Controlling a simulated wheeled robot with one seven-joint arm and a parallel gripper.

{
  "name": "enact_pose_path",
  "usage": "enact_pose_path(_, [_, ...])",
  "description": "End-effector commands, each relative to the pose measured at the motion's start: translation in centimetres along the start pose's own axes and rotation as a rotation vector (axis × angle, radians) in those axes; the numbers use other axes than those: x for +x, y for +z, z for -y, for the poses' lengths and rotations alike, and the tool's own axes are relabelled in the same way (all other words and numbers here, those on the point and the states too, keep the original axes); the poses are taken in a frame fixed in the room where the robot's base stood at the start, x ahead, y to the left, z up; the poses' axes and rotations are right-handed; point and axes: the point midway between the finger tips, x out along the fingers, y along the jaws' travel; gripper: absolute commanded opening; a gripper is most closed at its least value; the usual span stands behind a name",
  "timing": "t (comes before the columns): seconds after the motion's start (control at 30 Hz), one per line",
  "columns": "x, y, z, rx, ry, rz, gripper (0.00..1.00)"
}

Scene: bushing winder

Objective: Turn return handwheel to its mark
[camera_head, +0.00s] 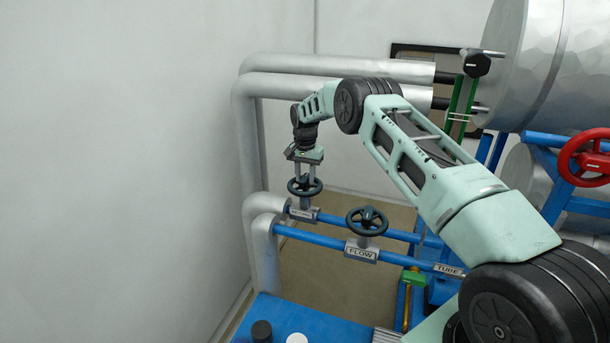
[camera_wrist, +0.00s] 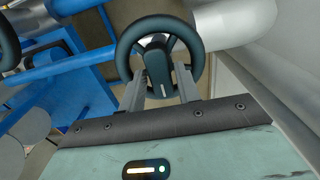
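The return handwheel (camera_head: 292,187) is dark green with a round rim and stands on the pipe behind a plate (camera_head: 302,213) that appears to read RETURN. In the wrist view its rim (camera_wrist: 160,21) and dark hub (camera_wrist: 156,45) are seen close up, with a small pale line on the hub's near part. My gripper (camera_head: 305,172) is at this wheel from above. In the wrist view its two fingers (camera_wrist: 161,76) are apart, one either side of the hub's near part, overlapping the rim's near side. Small gaps show beside the hub; contact is unclear. I cannot make out a target mark.
A second dark handwheel (camera_head: 367,221) with a FLOW plate (camera_head: 361,252) stands close on the right. A red handwheel (camera_head: 585,158) is at the far right. Large silver pipes (camera_head: 330,66) run behind my arm. The wall is on the left.

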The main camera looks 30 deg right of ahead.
Motion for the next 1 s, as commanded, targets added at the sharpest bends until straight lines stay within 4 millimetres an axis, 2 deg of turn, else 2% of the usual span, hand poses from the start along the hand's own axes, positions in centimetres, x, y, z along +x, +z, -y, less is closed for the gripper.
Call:
enact_pose_path(0.03, [-0.02, 0.0, 0.0, 0.0, 0.0, 0.0, 0.18])
enact_pose_path(0.1, [-0.03, 0.0, 0.01, 0.0, 0.0, 0.0, 0.01])
enact_pose_path(0.57, [0.16, 0.0, 0.01, -0.083, 0.0, 0.0, 0.01])
enact_pose_path(1.0, [0.2, -0.02, 0.0, -0.451, -0.001, -0.001, 0.01])
